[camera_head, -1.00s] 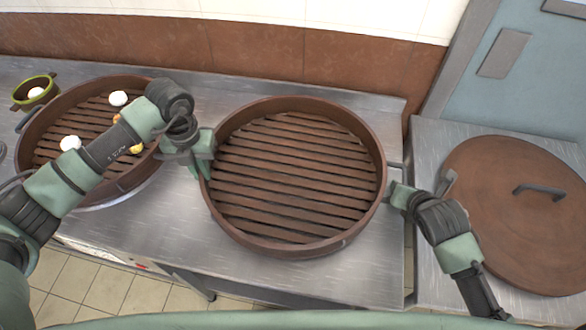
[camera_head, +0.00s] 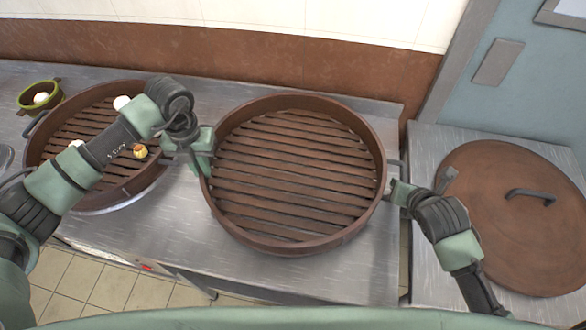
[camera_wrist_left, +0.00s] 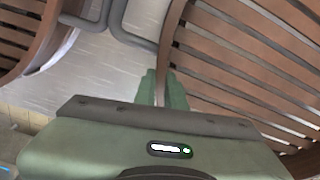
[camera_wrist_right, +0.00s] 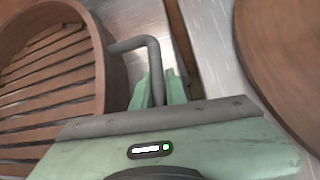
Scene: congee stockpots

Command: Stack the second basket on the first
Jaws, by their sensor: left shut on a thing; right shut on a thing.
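The second basket (camera_head: 240,235), an empty round brown steamer with a slatted floor, is in the middle of the head view, roughly level over the metal counter. The first basket (camera_head: 150,183), also brown and slatted, stands at the left with white buns (camera_head: 122,102) and a yellow-topped piece (camera_head: 140,151) inside. My left arm hides part of it.
A round brown lid (camera_head: 500,240) with a grey handle lies on the right counter (camera_head: 425,145). A small green bowl (camera_head: 55,96) with a white item sits at the far left. A brown wall band (camera_head: 300,60) runs behind the counter (camera_head: 225,275).

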